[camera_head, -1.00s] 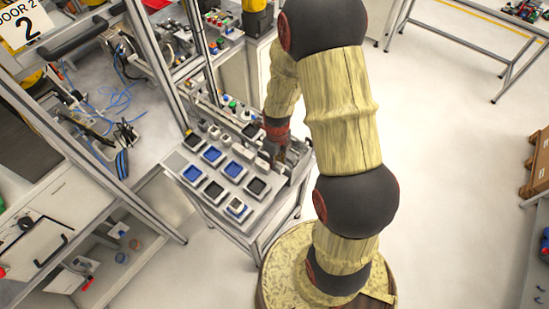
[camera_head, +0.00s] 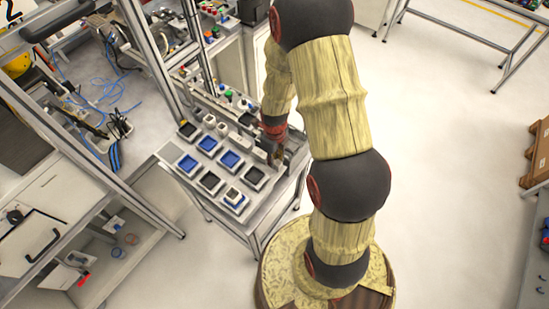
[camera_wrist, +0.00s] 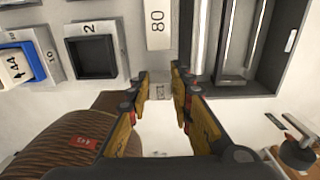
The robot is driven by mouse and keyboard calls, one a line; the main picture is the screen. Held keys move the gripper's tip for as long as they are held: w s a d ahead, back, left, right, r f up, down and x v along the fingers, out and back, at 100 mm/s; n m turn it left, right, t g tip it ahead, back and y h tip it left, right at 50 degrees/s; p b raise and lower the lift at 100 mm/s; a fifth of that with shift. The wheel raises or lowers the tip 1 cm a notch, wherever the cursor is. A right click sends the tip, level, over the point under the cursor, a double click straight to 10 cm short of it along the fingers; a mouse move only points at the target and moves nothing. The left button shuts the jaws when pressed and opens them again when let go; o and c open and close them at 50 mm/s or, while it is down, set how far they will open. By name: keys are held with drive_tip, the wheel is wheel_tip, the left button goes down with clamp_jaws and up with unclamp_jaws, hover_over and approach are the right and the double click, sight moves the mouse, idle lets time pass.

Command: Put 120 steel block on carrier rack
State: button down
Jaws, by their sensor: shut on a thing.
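My gripper (camera_wrist: 161,98) is closed around a pale grey block (camera_wrist: 160,118) in the wrist view, with a yellow-and-black finger on each side. The block blends with the pale surface behind it, and its number cannot be read. In the head view my gripper (camera_head: 277,157) points down over the right edge of the table with the square carriers; the block is too small to make out there. A grey board (camera_head: 209,168) bears rows of square carriers with blue or black insides. I cannot tell for sure which fixture is the carrier rack.
In the wrist view, a dark square carrier (camera_wrist: 95,57) marked 2 and a blue one (camera_wrist: 22,62) lie left. An aluminium frame post (camera_head: 160,60) stands left of the table.

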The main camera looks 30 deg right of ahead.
drive_tip(key=shift+f+b, duration=0.45)
drive_tip(key=shift+f, duration=0.1)
drive_tip(key=c, duration=1.6)
unclamp_jaws()
drive_tip(key=shift+o, duration=0.5)
wheel_tip(320, 180, up, 7)
drive_tip(key=p, duration=0.4)
